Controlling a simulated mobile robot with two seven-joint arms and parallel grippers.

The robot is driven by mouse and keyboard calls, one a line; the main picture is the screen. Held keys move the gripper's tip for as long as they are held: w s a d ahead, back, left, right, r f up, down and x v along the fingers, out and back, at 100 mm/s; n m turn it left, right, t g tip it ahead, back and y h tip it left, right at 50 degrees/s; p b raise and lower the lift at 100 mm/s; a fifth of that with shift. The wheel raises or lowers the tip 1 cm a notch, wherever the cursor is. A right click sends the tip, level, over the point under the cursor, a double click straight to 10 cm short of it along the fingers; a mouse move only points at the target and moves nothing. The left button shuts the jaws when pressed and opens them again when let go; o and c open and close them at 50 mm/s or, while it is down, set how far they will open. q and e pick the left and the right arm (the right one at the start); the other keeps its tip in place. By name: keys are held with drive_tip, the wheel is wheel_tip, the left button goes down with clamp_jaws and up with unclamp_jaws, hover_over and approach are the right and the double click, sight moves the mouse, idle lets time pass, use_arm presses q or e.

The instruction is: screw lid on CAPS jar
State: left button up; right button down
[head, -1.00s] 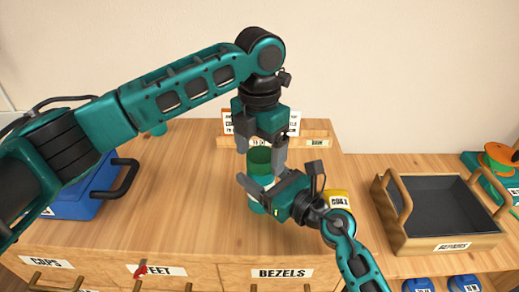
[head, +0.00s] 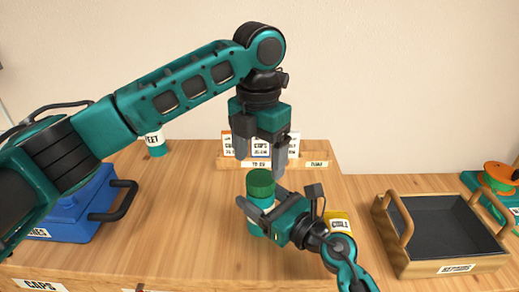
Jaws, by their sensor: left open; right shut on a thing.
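A jar (head: 252,227) with a teal body stands upright on the wooden bench, and a green lid (head: 260,183) sits on its top. The jar's label is mostly hidden by my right gripper, so I cannot read it. My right gripper (head: 254,212) is shut on the jar's body from the right. My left gripper (head: 262,163) is open above the lid, pointing down, with its fingertips apart from the lid. How tightly the lid sits on the jar cannot be seen.
A wooden card rack (head: 230,163) stands behind the jar. Another labelled jar (head: 155,143) stands at the back left, partly behind my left arm. A blue box (head: 75,217) is at left, a yellow labelled item (head: 339,221) right of the jar, and a wooden tray (head: 455,226) further right.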

use_arm(q)
drive_tip(key=n, duration=0.4)
drive_tip(key=shift+r+n, duration=0.2)
drive_tip(key=shift+n, duration=0.1)
drive_tip(key=n, duration=0.5)
drive_tip(key=shift+r+n, duration=0.2)
drive_tip(key=shift+n, duration=0.1)
drive_tip(key=n, duration=0.3)
drive_tip(key=shift+r+n, duration=0.15)
drive_tip(key=shift+n, duration=0.15)
drive_tip(key=n, duration=0.5)
drive_tip(key=shift+w+d+r+n, duration=0.1)
drive_tip(key=shift+r+n, duration=0.05)
drive_tip(key=shift+n, duration=0.15)
drive_tip(key=n, duration=0.3)
drive_tip(key=shift+r+n, duration=0.15)
drive_tip(key=shift+n, duration=0.25)
drive_tip(key=n, duration=0.5)
drive_tip(key=shift+r+n, duration=0.25)
drive_tip(key=shift+n, duration=0.05)
drive_tip(key=n, duration=0.5)
drive_tip(key=shift+r+n, duration=0.15)
drive_tip(key=shift+n, duration=0.15)
drive_tip(key=n, duration=0.5)
drive_tip(key=shift+r, duration=0.2)
